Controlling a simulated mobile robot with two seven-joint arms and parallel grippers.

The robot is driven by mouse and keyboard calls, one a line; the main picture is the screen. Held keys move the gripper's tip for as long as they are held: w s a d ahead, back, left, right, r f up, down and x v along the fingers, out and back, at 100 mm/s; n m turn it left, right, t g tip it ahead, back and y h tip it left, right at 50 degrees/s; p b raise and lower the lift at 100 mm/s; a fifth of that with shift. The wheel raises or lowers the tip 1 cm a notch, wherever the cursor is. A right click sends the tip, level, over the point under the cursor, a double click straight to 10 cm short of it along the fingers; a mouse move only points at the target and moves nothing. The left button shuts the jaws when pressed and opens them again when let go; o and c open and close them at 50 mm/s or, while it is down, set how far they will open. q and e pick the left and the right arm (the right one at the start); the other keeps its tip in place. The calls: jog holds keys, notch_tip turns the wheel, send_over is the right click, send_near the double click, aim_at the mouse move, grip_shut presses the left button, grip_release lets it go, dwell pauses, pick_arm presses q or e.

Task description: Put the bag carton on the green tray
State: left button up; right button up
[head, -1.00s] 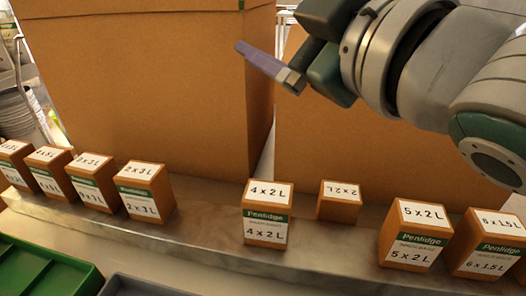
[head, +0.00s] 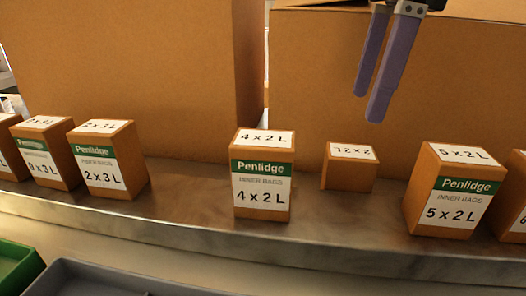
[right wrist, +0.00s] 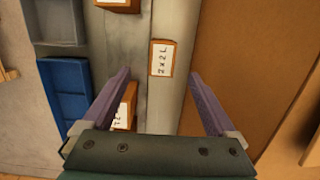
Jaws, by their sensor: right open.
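Several small brown bag cartons with white and green labels stand in a row on a metal ledge (head: 330,236). One marked 4 x 2 L (head: 263,175) is in the middle. One set further back (head: 349,168) has an upside-down top label and a plain brown front; the right wrist view shows a 2 x 2 L carton (right wrist: 163,58) ahead, between the lines of the fingers. My right gripper (head: 374,103) is open and empty, pointing down above and behind the row. The green tray (head: 14,262) shows only partly at the lower left. My left gripper is out of view.
A 5 x 2 L carton (head: 454,190) stands right of the set-back one, and a 2 x 3 L carton (head: 108,160) stands at left. Large brown boxes (head: 130,70) rise behind. A grey tray (head: 120,275) is in front; a blue tray (right wrist: 66,90) shows in the wrist view.

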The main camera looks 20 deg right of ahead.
aim_at(352, 151)
jog(key=f, duration=0.4)
jog(key=shift+w+a+f, duration=0.1)
jog(key=shift+a+f, duration=0.1)
jog(key=f, duration=0.5)
jog(key=shift+w+f, duration=0.1)
jog(key=shift+w, duration=0.15)
jog(key=shift+c, duration=0.4)
grip_shut()
